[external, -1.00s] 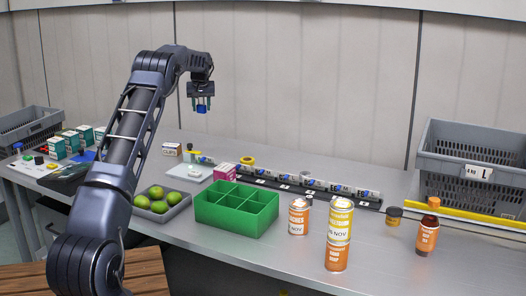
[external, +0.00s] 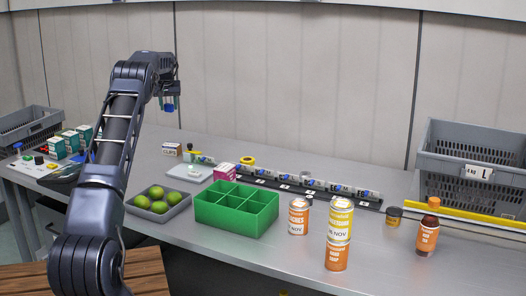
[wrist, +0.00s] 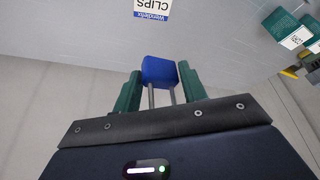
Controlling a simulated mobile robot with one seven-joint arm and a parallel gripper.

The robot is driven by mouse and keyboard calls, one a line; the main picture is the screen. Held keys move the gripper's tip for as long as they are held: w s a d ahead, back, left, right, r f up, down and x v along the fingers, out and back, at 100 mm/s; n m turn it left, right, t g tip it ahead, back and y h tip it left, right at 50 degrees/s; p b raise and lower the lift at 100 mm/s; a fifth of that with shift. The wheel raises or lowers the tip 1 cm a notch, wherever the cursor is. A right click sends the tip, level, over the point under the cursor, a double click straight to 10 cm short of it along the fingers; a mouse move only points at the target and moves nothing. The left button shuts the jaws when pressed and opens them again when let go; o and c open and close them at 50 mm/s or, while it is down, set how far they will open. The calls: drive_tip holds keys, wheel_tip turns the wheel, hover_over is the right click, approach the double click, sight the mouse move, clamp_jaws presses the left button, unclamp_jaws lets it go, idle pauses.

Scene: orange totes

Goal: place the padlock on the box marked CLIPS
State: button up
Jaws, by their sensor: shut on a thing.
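The blue padlock (wrist: 159,70) is between the two green fingers of my gripper (wrist: 160,88) in the wrist view. Its metal shackle points back towards my gripper's palm. In the external view my gripper (external: 169,104) holds the padlock (external: 169,108) well above the bench, with the blue body hanging down. The box marked CLIPS (external: 172,149) is a small white box with a blue band at the back of the bench, below my gripper in the picture. It also shows at the top edge of the wrist view (wrist: 152,8), upside down and partly cut off.
A white scale-like plate (external: 190,174) stands in front of the CLIPS box, with small items behind it. A pink box (external: 224,173), a tray of green fruit (external: 140,203) and a green divided bin (external: 237,222) are nearer. Green-and-white boxes (external: 70,140) stand left.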

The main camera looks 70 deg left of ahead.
wheel_tip(320, 180, down, 14)
drive_tip(key=shift+f, duration=0.1)
idle(0.5)
drive_tip(key=shift+f, duration=0.15)
drive_tip(key=o, duration=1)
drive_tip(key=v, duration=1.2)
drive_tip(key=shift+d+r, duration=0.1)
drive_tip(key=shift+r, duration=0.1)
